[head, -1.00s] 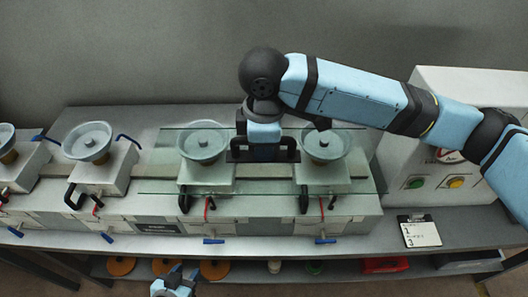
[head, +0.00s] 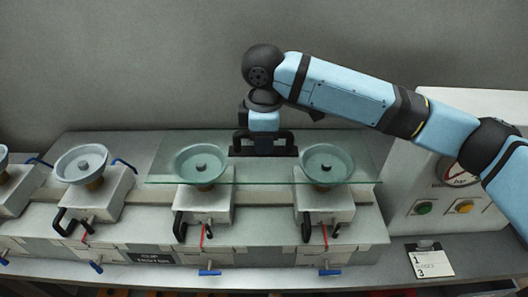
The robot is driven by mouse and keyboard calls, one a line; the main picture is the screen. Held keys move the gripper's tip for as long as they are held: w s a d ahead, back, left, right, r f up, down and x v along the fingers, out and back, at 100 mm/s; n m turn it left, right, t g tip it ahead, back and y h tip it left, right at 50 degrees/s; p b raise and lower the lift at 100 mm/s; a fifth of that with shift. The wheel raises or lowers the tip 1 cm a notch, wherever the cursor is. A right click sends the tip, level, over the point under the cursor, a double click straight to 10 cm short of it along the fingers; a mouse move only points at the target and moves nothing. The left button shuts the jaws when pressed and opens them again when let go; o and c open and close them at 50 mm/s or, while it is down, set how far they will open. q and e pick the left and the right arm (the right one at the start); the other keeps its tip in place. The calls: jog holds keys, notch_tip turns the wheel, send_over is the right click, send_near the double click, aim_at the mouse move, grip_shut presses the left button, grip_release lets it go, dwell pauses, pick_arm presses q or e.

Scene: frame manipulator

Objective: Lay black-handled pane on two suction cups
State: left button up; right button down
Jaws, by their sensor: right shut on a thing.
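A clear glass pane (head: 262,174) lies flat in view over two pale round suction cups, the left one (head: 200,166) and the right one (head: 327,166). Both cups show through the glass. I cannot tell whether the pane touches them. A black handle (head: 236,147) stands on the rear middle of the pane, between the cups. My right gripper (head: 263,146) comes down from above and is shut on this handle; its fingertips are partly hidden. My left gripper is out of view.
Another cup (head: 81,164) on its own block stands to the left, with one more at the left edge. Blue and black levers stick out around the blocks. A control box (head: 450,205) with green and yellow buttons stands on the right, near a small card (head: 430,262).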

jog(key=shift+w+f+b, duration=0.15)
jog(key=shift+w+b, duration=1)
jog(key=shift+w, duration=0.65)
jog(key=shift+w+f, duration=0.1)
jog(key=shift+w, duration=0.05)
notch_tip(320, 180, down, 2)
jog(key=shift+f, duration=1.45)
jog(key=shift+p, duration=0.55)
jog(key=shift+f+p, duration=0.25)
jog(key=shift+p, duration=0.4)
